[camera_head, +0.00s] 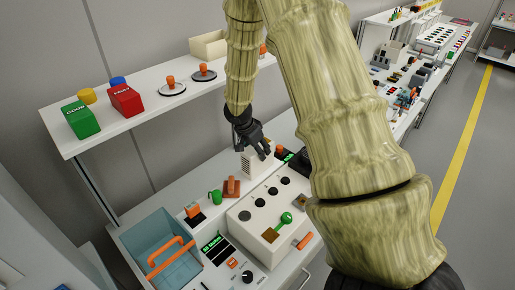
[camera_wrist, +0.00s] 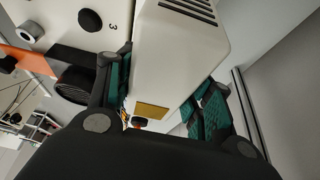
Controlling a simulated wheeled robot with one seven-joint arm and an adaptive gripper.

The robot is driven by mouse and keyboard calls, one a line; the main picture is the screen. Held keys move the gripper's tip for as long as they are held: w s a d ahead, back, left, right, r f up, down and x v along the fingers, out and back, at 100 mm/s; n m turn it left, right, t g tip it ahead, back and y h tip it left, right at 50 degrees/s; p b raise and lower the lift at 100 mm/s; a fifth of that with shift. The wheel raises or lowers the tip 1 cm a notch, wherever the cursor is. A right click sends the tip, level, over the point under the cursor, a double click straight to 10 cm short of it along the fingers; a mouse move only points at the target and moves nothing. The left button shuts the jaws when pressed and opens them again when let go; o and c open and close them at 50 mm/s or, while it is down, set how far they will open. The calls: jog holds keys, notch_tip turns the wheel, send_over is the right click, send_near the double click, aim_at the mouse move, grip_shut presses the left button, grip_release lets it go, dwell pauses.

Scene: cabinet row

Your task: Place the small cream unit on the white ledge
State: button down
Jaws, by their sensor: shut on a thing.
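The small cream unit (camera_head: 247,164) is between the fingers of my gripper (camera_head: 255,151), just behind a larger cream box with dark knobs. I cannot tell whether its lower end touches the bench. In the wrist view the cream unit (camera_wrist: 183,48) fills the middle, with dark slots and a tan patch, and my gripper's teal finger pads (camera_wrist: 165,100) lie on both sides of it. The white ledge (camera_head: 150,108) is the long raised shelf along the wall, to the left of my gripper.
The ledge carries a green box (camera_head: 80,121), a red box (camera_head: 125,100), two orange-knobbed discs and a cream open bin (camera_head: 209,45). Below stand the knobbed cream box (camera_head: 262,215) and a blue tray (camera_head: 150,240) with an orange handle. Bare ledge shows along its front edge.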

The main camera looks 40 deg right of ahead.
jog(key=shift+f, duration=0.1)
jog(key=c, duration=0.6)
grip_release()
jog(key=shift+a+r, duration=0.2)
jog(key=shift+r, duration=0.3)
jog(key=b+v, duration=0.3)
jog(key=v, duration=0.8)
jog(key=shift+r, duration=0.1)
